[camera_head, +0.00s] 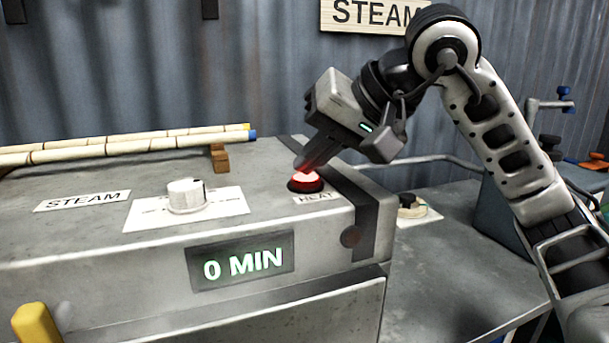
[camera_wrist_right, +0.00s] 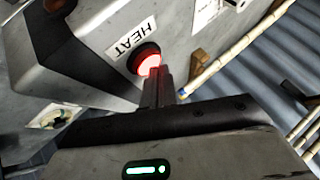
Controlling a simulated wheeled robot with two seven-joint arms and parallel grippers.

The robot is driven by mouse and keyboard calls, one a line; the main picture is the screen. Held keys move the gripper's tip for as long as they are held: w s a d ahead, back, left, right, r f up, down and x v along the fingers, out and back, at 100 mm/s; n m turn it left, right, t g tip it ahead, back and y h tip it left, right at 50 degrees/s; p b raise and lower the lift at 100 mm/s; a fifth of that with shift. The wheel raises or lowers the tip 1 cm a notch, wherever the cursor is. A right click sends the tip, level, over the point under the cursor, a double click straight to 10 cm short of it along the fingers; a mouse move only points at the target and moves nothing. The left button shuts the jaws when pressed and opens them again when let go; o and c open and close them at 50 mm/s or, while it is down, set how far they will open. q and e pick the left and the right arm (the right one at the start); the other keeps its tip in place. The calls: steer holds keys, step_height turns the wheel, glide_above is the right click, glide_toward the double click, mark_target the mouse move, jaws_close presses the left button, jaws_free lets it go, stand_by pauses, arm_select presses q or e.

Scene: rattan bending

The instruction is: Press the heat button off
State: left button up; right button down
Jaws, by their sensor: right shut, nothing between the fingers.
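The heat button (camera_head: 306,183) is a round red button, lit up, on the top right of the grey steam box, behind a HEAT label (camera_head: 316,198). It also shows in the right wrist view (camera_wrist_right: 146,58), glowing red and white. My right gripper (camera_head: 301,164) is shut and empty, with its fingertips at the top of the button; red light falls on the fingers. I cannot tell whether the tips touch it or sit just above. In the right wrist view the fingers (camera_wrist_right: 160,82) cover part of the button. My left gripper is not in view.
A white dial (camera_head: 187,195) stands left of the button on the box (camera_head: 110,262). A display (camera_head: 241,262) on the front reads 0 MIN. Rattan poles (camera_head: 120,146) lie across wooden supports at the back. A second knob (camera_head: 410,206) sits to the right of the box.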

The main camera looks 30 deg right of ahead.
mark_target(313, 179)
steer(key=shift+f+b, duration=0.3)
steer(key=shift+f, duration=0.15)
steer(key=shift+r+p, duration=0.4)
steer(key=shift+p, duration=0.05)
steer(key=shift+r, duration=0.1)
step_height(313, 179, up, 6)
steer(key=p, duration=0.5)
steer(key=shift+p, duration=0.4)
